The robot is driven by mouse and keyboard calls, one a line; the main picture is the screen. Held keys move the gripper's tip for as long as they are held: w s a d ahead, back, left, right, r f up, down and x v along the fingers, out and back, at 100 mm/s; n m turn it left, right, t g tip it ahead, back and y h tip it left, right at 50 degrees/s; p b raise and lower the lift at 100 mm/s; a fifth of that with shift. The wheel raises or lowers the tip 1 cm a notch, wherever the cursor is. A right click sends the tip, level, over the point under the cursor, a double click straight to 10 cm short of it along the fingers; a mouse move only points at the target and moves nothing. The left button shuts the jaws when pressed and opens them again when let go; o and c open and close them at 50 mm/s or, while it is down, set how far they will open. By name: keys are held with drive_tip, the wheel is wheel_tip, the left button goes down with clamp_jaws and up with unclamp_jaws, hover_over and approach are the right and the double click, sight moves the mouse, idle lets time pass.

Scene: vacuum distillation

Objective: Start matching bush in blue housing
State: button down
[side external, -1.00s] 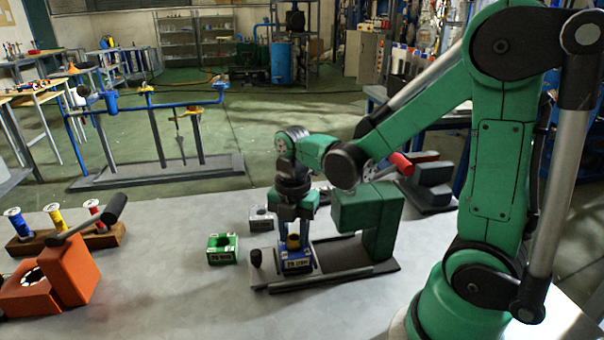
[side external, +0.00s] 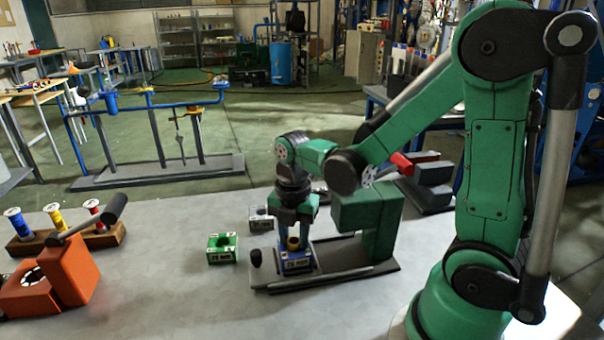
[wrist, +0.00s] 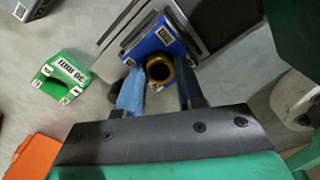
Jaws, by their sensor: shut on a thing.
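The blue housing (side external: 296,266) sits on the grey fixture in the middle of the table, with a white label on its front. It also shows in the wrist view (wrist: 150,41). A brass-coloured bush (side external: 293,243) stands upright at the top of the housing, at its bore; it is a ring in the wrist view (wrist: 159,70). My gripper (side external: 293,232) is above the housing and shut on the bush, with one finger on each side of it. How far the bush is in the bore cannot be told.
A green housing (side external: 222,248) and a grey housing (side external: 262,218) stand left of the fixture (side external: 340,258). A green block (side external: 367,212) rises at the fixture's right. An orange device with a black handle (side external: 70,260) and a wooden spool rack (side external: 65,240) are at far left.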

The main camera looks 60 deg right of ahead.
unclamp_jaws()
idle(0.4)
idle(0.4)
drive_tip(key=shift+r, duration=3.5)
drive_tip(key=m, duration=0.1)
drive_tip(key=m+t, duration=0.1)
drive_tip(key=m, duration=0.1)
drive_tip(key=shift+s+a+r, duration=0.1)
drive_tip(key=shift+a+r, duration=0.1)
drive_tip(key=shift+a, duration=0.2)
drive_tip(key=a+m+t, duration=0.1)
drive_tip(key=m+t, duration=0.1)
drive_tip(key=m, duration=0.4)
drive_tip(key=a+m+t, duration=0.1)
drive_tip(key=m+t, duration=0.1)
drive_tip(key=m, duration=0.4)
drive_tip(key=a+r+m+t, duration=0.1)
drive_tip(key=m+t, duration=0.1)
drive_tip(key=m, duration=0.3)
drive_tip(key=shift+s+a+r+m, duration=0.1)
drive_tip(key=shift+s+a+m, duration=0.2)
drive_tip(key=shift+a+m, duration=0.1)
